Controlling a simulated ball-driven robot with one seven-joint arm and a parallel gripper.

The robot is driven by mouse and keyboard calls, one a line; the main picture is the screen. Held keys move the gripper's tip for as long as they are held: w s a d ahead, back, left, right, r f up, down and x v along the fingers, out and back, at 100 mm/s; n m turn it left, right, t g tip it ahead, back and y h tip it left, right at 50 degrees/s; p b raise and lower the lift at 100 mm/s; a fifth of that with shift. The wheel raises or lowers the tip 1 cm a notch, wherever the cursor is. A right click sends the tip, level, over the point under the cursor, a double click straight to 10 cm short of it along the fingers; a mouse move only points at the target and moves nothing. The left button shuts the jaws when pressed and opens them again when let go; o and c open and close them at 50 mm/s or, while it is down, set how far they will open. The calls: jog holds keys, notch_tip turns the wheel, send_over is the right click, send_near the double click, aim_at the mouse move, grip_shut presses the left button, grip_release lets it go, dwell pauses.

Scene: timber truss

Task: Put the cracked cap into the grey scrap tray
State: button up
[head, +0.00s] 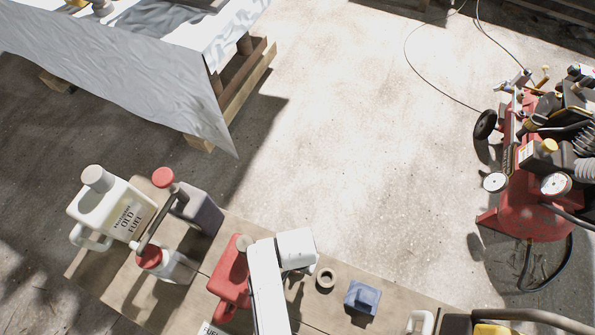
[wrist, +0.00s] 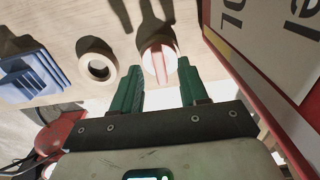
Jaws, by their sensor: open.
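My gripper (wrist: 159,66) is open, its two green fingers spread apart in the wrist view. A round, pale cap-like piece with a red bar across it (wrist: 150,64) lies on the wooden surface in line with the gap between the fingertips. I cannot make out a crack on it or tell whether the fingers reach around it. In the head view my white arm hides this spot and the fingers. I cannot pick out the grey scrap tray with certainty in either view.
A beige ring (head: 326,278) and a blue piece (head: 362,298) lie on the plank bench. A red can (head: 228,287) stands close beside my arm. Fuel jugs (head: 108,212) stand at left. A red compressor (head: 535,190) is at right, with open floor between.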

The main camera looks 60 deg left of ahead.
jog(key=shift+f, duration=0.7)
jog(key=shift+c, duration=0.2)
grip_shut()
jog(key=c, duration=0.6)
grip_release()
jog(key=shift+c, duration=0.2)
grip_shut()
jog(key=shift+r+p, duration=0.65)
jog(key=shift+c, duration=0.2)
grip_release()
grip_shut()
dwell(0.9)
jog(key=shift+r, duration=0.1)
